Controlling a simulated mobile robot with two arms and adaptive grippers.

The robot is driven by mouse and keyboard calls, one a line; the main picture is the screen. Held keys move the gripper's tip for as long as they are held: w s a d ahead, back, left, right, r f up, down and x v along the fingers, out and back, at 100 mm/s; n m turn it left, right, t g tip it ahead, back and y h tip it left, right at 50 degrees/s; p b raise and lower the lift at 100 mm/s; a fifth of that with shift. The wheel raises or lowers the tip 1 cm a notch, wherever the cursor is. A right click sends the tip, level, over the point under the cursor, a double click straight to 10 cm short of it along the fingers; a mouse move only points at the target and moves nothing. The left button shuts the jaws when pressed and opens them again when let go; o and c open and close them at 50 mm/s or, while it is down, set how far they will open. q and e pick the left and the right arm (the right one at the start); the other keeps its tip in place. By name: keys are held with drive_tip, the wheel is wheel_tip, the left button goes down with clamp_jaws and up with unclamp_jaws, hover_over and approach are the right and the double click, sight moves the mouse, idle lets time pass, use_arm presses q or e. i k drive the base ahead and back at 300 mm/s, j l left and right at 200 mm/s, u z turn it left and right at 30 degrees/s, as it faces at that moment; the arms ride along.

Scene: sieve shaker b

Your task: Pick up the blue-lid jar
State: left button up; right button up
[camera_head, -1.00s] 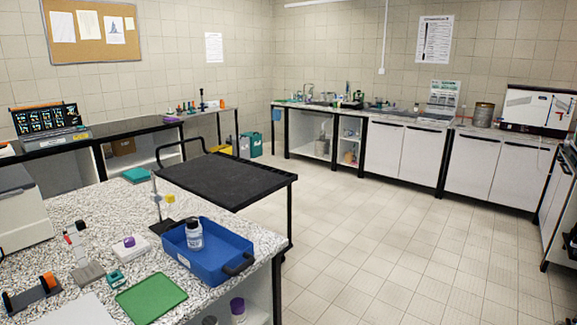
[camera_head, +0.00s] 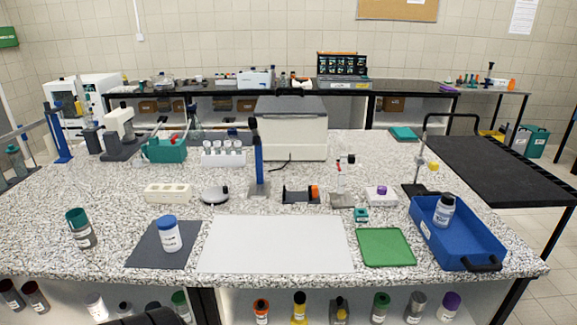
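A white jar with a blue lid (camera_head: 169,235) stands upright on a dark grey mat (camera_head: 146,252) near the front edge of the speckled bench, left of centre. Neither of my grippers can be made out. A dark shape shows at the bottom edge, too cut off to identify.
A white sheet (camera_head: 276,244) and a green mat (camera_head: 386,247) lie right of the jar. A green-lidded jar (camera_head: 81,230) stands to its left. A white block with wells (camera_head: 167,193) is behind it. Several bottles stand on the shelf below.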

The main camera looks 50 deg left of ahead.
sight(171, 239)
drive_tip(key=u, duration=2.5)
